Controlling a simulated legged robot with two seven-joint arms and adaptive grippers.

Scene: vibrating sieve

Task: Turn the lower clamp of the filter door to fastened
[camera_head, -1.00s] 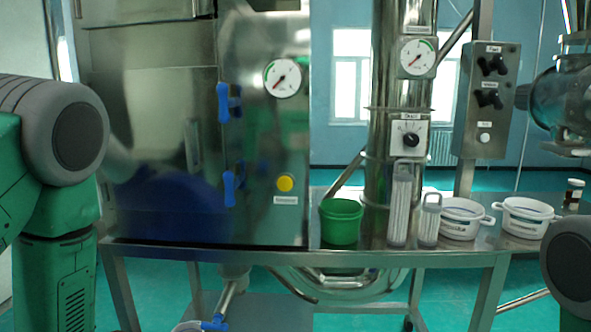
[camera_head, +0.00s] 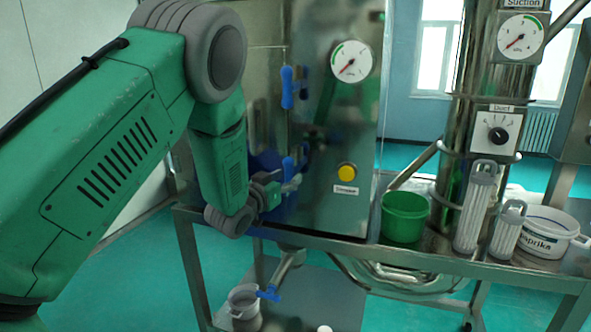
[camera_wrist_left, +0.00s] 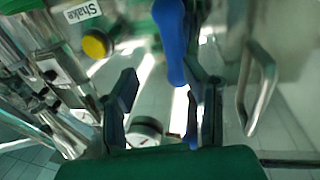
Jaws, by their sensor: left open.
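The filter door (camera_head: 262,75) is the metal panel left of the gauge panel. Its lower clamp (camera_head: 288,165) is a blue lever standing roughly upright at the seam, partly hidden by my gripper. In the left wrist view the blue lever (camera_wrist_left: 170,42) comes down from the top edge, its rounded end near the right finger. My left gripper (camera_head: 288,184) is open beside the lower clamp, and its two dark fingers (camera_wrist_left: 163,98) show apart in the left wrist view. Contact with the lever cannot be told. The upper clamp (camera_head: 287,88) is blue and upright. My right gripper is out of view.
A yellow button (camera_head: 347,172) and a pressure gauge (camera_head: 352,61) sit right of the clamps. A metal door handle (camera_wrist_left: 257,88) is close to the right finger in the wrist view. A green cup (camera_head: 404,216) and clear filters (camera_head: 475,205) stand on the table.

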